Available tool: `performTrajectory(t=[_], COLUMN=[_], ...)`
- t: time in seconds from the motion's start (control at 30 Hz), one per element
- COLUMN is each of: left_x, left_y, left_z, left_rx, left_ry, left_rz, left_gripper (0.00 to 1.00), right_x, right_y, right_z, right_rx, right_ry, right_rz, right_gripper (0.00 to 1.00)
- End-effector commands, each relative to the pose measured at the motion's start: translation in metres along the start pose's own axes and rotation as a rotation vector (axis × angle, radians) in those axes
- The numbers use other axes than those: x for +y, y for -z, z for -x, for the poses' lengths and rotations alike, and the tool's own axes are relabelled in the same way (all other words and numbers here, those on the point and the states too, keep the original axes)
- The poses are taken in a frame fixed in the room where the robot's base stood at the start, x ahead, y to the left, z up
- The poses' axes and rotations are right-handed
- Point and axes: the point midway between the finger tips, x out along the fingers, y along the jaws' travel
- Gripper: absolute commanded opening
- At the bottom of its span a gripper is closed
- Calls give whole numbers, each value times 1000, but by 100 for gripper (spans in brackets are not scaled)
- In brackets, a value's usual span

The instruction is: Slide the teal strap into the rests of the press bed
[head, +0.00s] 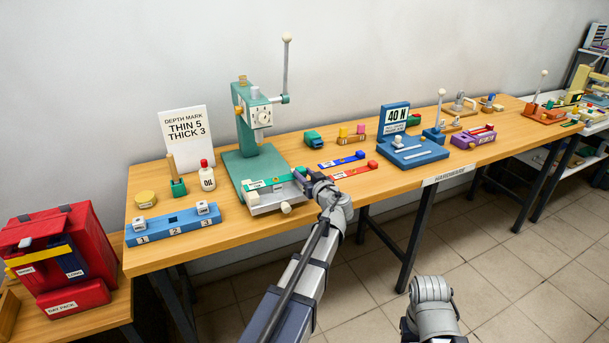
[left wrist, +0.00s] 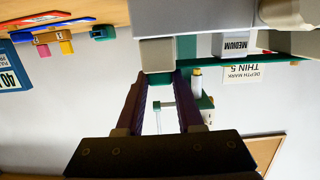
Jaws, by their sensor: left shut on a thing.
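The green press (head: 252,115) stands at the left part of the table, with its pale grey bed (head: 268,203) at the front. The teal strap (head: 266,184) lies lengthwise along the bed, with white labels on it. My left gripper (head: 303,178) is at the bed's right end, shut on the strap's end. In the left wrist view, a bit of teal strap (left wrist: 160,78) shows between the fingertips, close to a grey block. Whether the strap is fully down in the rests cannot be told. My right gripper is out of view; only part of my right arm shows.
A blue strap (head: 341,160) and a red strap (head: 355,170) lie right of the press. A blue numbered block (head: 172,226) and a white bottle (head: 207,178) stand left. A blue fixture (head: 413,152) sits farther right. The table's front edge runs below my left gripper.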

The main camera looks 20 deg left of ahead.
Motion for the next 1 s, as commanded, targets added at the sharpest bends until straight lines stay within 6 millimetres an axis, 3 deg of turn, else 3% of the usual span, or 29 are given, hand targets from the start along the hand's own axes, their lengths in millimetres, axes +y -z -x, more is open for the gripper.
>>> performTrajectory(t=[0.17,0.2,0.5,0.67,0.93,1.0], left_x=[0,0,0,0,0,0], left_y=[-3,-3,-2,-2,-2,-2], left_z=[0,0,0,0,0,0], left_rx=[0,0,0,0,0,0], left_ry=[0,0,0,0,0,0], left_rz=[0,0,0,0,0,0], left_gripper=[0,38,71,71,100,100], right_x=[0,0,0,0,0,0], right_y=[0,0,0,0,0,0], right_z=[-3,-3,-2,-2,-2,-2], right_rx=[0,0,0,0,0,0], right_ry=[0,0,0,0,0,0], right_rz=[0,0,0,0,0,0], right_gripper=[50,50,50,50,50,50])
